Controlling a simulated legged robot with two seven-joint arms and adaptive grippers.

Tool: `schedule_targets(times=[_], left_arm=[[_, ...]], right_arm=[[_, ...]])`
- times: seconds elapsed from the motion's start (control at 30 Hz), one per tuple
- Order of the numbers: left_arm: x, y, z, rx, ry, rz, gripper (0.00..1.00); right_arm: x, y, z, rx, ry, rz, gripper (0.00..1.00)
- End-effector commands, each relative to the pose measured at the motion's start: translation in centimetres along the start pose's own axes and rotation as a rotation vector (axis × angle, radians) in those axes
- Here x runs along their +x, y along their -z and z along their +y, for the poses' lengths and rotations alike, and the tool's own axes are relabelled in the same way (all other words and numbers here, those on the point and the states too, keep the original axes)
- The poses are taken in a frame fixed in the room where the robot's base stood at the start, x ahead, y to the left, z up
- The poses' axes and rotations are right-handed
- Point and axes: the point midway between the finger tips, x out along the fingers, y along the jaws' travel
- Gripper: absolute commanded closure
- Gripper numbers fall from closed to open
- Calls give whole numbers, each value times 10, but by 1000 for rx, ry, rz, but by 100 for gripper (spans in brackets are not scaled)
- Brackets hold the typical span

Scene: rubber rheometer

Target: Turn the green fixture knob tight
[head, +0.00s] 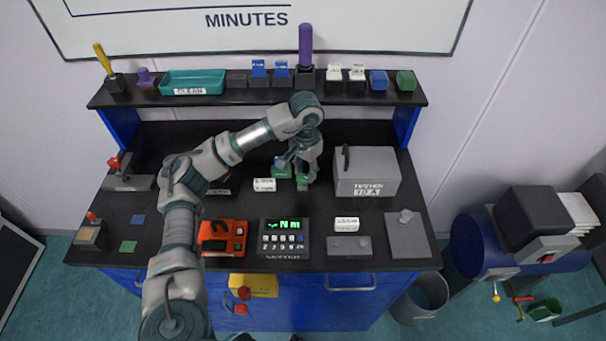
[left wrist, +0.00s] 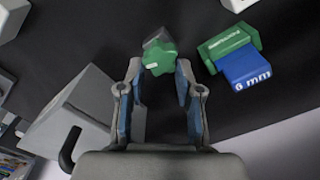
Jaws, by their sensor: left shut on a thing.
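The green fixture knob (left wrist: 158,60) is a lobed star shape with a pale mark, on a small dark grey base. In the left wrist view it sits between the tips of my left gripper (left wrist: 158,72), which is shut on it. In the head view my left gripper (head: 303,163) reaches down onto the black bench in front of the shelf. There the knob (head: 302,179) shows only as a bit of green under the fingers. My right gripper is not in view.
Beside the knob lie a green block (left wrist: 228,43) and a blue block (left wrist: 245,70) marked "6 mm". A white label block (head: 264,185) lies to the left. A red device (head: 222,237) and keypad display (head: 284,239) are in front.

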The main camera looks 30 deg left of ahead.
Motion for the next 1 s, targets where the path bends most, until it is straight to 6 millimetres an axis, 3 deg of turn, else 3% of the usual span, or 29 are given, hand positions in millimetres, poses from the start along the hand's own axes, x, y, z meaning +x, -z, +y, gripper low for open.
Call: schedule_targets(times=[0.13, 0.4, 0.63, 0.67, 0.7, 1.0], left_arm=[[1, 0, 1, 62, 0, 0, 100], [1, -1, 5, 388, 0, 1, 100], [-1, -1, 5, 400, 0, 2, 100], [-1, -1, 5, 400, 0, 2, 58], [-1, -1, 5, 399, 0, 2, 48], [0, -1, 5, 398, 0, 1, 48]], right_arm=[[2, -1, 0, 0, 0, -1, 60], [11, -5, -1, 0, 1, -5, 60], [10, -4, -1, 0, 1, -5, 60], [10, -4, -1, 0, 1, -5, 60], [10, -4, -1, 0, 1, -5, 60], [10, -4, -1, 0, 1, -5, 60]])
